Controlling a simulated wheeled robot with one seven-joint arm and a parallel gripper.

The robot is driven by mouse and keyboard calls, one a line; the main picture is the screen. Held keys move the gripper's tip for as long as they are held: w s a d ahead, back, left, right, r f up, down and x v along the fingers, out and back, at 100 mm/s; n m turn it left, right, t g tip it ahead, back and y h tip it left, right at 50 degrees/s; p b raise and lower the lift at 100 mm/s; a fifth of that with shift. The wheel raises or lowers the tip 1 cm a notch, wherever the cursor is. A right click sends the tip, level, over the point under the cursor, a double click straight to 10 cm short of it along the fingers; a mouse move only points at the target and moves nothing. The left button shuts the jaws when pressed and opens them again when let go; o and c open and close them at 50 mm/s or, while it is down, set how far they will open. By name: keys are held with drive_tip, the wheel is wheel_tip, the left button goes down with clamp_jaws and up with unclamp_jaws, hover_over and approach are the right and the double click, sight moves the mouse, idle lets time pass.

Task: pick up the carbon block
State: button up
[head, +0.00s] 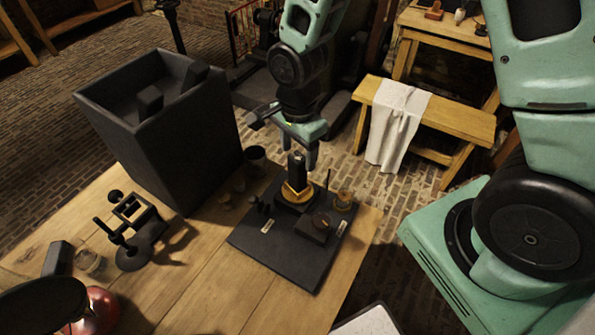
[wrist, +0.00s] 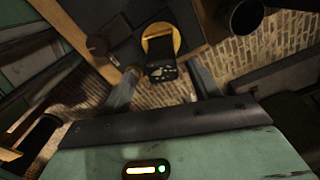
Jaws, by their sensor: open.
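A dark upright block (head: 298,168), which I take to be the carbon block, stands in a yellow-rimmed holder (head: 287,194) on a black board (head: 275,262). My gripper (head: 299,150) points down over it, jaws open, with the fingertips near the block's top. In the wrist view the block's dark end (wrist: 161,71) lies between the two spread fingers, with gaps on both sides. The yellow rim (wrist: 160,38) shows beyond it. The block's lower end is hidden in the holder.
A low dark block (head: 313,229) and a small round jar (head: 343,200) sit near the holder on the board. A tall dark bin (head: 190,150) stands to the left, and a black stand (head: 130,258) is at the table's left. Bare wooden table (head: 215,290) lies in front.

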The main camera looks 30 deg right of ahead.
sight(297, 156)
drive_tip(key=shift+w+f+p, duration=0.1)
drive_tip(key=shift+f+p, duration=0.25)
drive_tip(key=shift+f, duration=1.55)
drive_tip(key=c, duration=1.2)
drive_tip(key=shift+r, duration=0.1)
